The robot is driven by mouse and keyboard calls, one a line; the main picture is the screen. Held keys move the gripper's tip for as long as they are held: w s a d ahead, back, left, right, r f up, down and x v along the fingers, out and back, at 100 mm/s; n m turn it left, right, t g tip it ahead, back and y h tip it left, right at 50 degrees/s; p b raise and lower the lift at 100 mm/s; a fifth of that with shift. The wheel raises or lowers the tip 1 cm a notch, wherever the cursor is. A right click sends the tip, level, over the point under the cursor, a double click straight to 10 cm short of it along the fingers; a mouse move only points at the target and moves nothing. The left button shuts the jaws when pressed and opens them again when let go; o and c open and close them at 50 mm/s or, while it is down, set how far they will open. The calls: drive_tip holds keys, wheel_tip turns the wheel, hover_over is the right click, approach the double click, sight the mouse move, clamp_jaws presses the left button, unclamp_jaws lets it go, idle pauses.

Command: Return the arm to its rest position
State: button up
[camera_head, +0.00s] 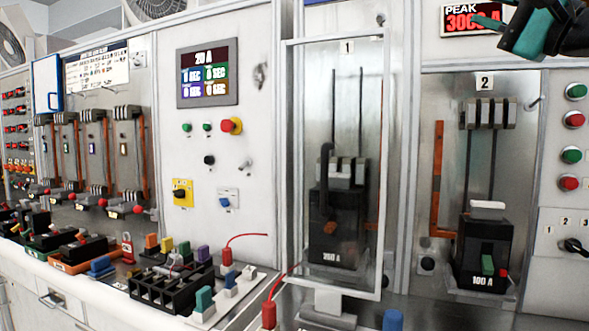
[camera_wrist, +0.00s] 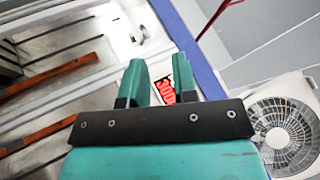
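My gripper (camera_head: 508,32) is at the top right corner of the head view, high in front of the red peak display (camera_head: 470,18) and partly covering it. In the wrist view my gripper (camera_wrist: 159,68) shows two teal fingers standing apart with a gap between them. Nothing is held between them. The red digits of the display (camera_wrist: 166,92) show in and beside that gap. Most of my arm is out of view.
A breaker in bay 1 (camera_head: 338,225) stands behind a clear framed door. The bay 2 breaker (camera_head: 486,245) is below my gripper. Buttons (camera_head: 572,120) line the right panel. The bench holds coloured plugs and a black terminal block (camera_head: 172,290). A fan (camera_wrist: 283,125) shows in the wrist view.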

drive_tip(key=s+a+f+n+g+h, duration=0.1)
drive_tip(key=a+f+n+g+h, duration=0.15)
drive_tip(key=a+f, duration=0.4)
drive_tip(key=s+a+f+n+g+h, duration=0.1)
drive_tip(key=a+f+n+g, duration=0.15)
drive_tip(key=f, duration=0.65)
drive_tip(key=a+f+n+g+h, duration=0.1)
drive_tip(key=a+f+g+h, duration=0.15)
drive_tip(key=a+f, duration=0.4)
drive_tip(key=s+d+f+n+g+h, duration=0.1)
drive_tip(key=s+f+n+g+h, duration=0.4)
drive_tip(key=s+f, duration=1.7)
drive_tip(key=f+n+g, duration=0.1)
drive_tip(key=n+g, duration=0.3)
drive_tip(key=g, duration=0.2)
drive_tip(key=shift+f+n, duration=0.4)
